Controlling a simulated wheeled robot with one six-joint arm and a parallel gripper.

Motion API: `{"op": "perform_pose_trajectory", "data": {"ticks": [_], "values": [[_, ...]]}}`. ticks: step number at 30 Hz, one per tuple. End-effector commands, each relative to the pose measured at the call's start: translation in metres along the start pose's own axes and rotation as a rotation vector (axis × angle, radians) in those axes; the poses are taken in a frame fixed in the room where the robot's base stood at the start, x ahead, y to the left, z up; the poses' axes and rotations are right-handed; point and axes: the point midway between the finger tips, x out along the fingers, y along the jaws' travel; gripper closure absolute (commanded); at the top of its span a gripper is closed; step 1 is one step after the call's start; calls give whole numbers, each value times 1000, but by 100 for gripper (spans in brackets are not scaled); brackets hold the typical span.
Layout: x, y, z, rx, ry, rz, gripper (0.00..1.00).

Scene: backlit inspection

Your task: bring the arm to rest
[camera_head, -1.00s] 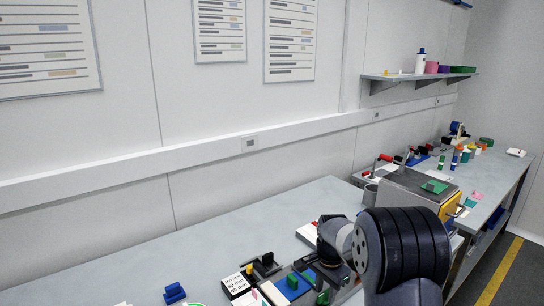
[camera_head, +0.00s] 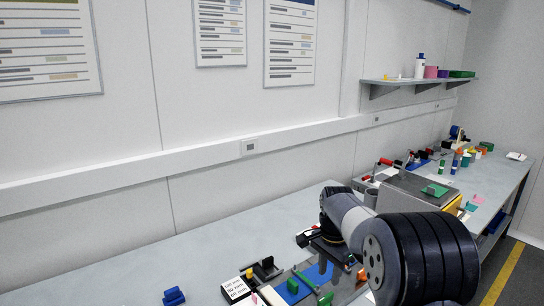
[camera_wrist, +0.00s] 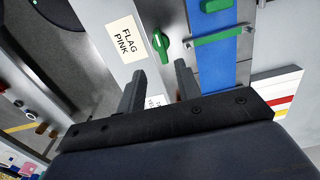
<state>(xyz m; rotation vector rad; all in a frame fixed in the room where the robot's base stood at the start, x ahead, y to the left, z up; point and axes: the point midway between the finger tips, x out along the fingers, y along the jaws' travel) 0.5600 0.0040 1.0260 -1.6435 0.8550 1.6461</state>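My gripper (camera_wrist: 160,80) is open in the wrist view, its two dark fingers apart with nothing held between them. Past the fingertips lies a pale surface with a "FLAG PINK" label (camera_wrist: 122,40) and a green turn-piece (camera_wrist: 160,42). In the head view, my arm reaches over the bench (camera_head: 225,220) from the lower right.
A blue strip (camera_wrist: 212,70) with green parts lies just right of the fingers. A striped white item (camera_wrist: 284,96) is farther right. A metal-topped box (camera_head: 408,189) stands behind my arm. The bench's left part is mostly clear, with a blue block (camera_head: 174,296) in front.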

Motion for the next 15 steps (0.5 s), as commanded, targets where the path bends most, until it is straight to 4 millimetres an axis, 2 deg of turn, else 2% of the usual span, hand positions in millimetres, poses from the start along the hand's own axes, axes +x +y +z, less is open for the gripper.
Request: {"op": "perform_pose_trajectory", "data": {"ticks": [12, 15], "values": [[85, 0, 0, -1, -1, 2, 67], [84, -1, 0, -74, 2, -3, 67]]}}
